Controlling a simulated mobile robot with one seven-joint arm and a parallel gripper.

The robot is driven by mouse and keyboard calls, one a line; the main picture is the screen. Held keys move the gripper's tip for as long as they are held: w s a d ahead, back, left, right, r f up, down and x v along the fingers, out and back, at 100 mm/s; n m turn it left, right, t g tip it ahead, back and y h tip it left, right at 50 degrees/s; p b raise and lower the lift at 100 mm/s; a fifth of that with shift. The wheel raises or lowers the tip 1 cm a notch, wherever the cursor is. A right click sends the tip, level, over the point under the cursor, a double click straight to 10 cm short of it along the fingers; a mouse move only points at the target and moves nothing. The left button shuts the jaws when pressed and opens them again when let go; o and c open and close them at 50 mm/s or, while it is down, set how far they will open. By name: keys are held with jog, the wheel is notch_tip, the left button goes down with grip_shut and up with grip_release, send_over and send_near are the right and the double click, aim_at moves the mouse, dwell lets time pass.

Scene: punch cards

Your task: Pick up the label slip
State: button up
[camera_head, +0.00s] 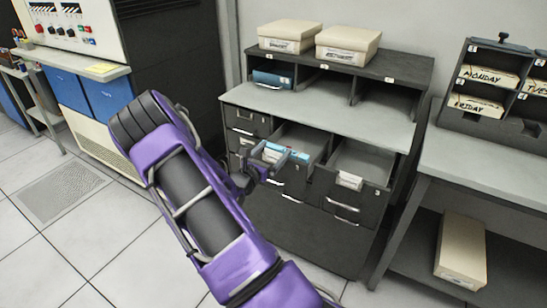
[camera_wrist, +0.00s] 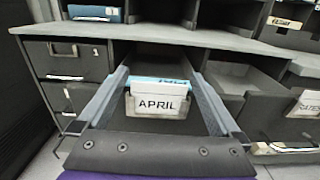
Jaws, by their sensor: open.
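A white label slip reading APRIL (camera_wrist: 157,104) stands upright in a pale holder (camera_wrist: 158,112) on the front of an open drawer in the wrist view. Pale blue cards (camera_wrist: 160,84) show just behind it. In the head view the slip (camera_head: 271,154) is small and partly hidden by my gripper (camera_head: 280,158). My gripper (camera_wrist: 158,74) is open, its two grey fingers on the left and right of the slip with a gap on each side. Nothing is held. Whether the fingertips are above or level with the slip is hard to tell.
A neighbouring drawer (camera_head: 365,160) on the right is also pulled out, with its own white label (camera_head: 349,181). The grey cabinet top (camera_head: 330,117) is clear. Two cream boxes (camera_head: 347,42) sit above. A card rack (camera_head: 495,85) stands on the right table.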

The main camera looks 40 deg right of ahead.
jog(key=shift+d, duration=0.1)
jog(key=c, duration=1.1)
